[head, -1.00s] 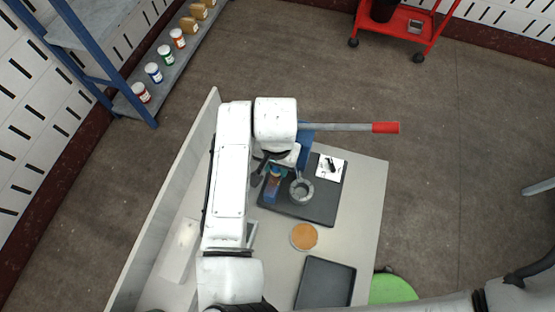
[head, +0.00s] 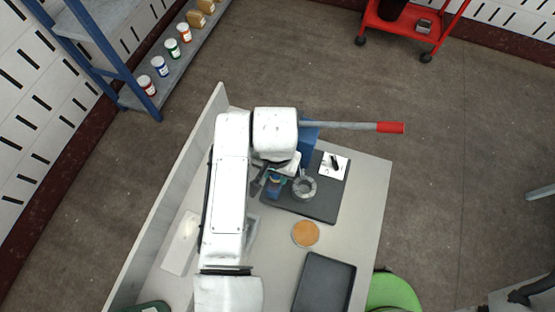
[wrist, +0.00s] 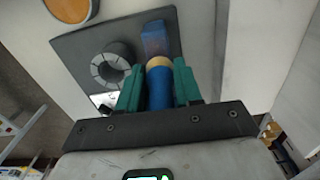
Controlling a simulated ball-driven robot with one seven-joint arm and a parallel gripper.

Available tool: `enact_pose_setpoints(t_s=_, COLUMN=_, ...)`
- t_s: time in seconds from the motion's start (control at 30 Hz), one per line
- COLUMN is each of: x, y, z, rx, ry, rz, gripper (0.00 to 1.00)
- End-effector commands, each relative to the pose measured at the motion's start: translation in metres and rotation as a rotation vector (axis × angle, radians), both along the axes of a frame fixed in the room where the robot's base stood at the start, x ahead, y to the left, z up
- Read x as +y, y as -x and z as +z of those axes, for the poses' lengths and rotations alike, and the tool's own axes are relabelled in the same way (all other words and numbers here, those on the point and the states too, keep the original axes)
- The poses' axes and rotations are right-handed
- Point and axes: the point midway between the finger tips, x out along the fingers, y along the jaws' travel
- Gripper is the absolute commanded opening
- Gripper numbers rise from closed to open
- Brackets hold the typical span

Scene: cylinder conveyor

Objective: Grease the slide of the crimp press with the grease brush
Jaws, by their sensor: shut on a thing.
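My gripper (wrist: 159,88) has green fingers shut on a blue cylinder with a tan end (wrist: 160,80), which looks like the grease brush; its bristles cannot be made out. In the head view my gripper (head: 267,178) is mostly hidden under my arm, over the left part of the dark mat. The crimp press (head: 309,134) shows as a blue body with a long grey lever and red grip. My arm covers much of it, and its slide cannot be made out. A small blue block (head: 273,189) stands on the mat near my gripper; it also shows in the wrist view (wrist: 153,38).
A grey ring-shaped part (head: 304,188) and a white card (head: 333,165) lie on the dark mat (head: 318,211). Nearer are an orange-brown disc (head: 306,233) and a dark tray (head: 325,283). A low wall (head: 165,205) edges the table's left. A green stool (head: 393,292) stands at right.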

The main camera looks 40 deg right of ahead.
Motion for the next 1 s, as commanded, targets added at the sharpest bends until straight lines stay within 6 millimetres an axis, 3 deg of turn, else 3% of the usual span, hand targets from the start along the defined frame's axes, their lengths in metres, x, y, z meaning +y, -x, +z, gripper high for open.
enact_pose_setpoints(t_s=1.0, x=0.019, y=0.014, z=0.005, rx=0.000, ry=0.000, rz=-0.001, gripper=0.00)
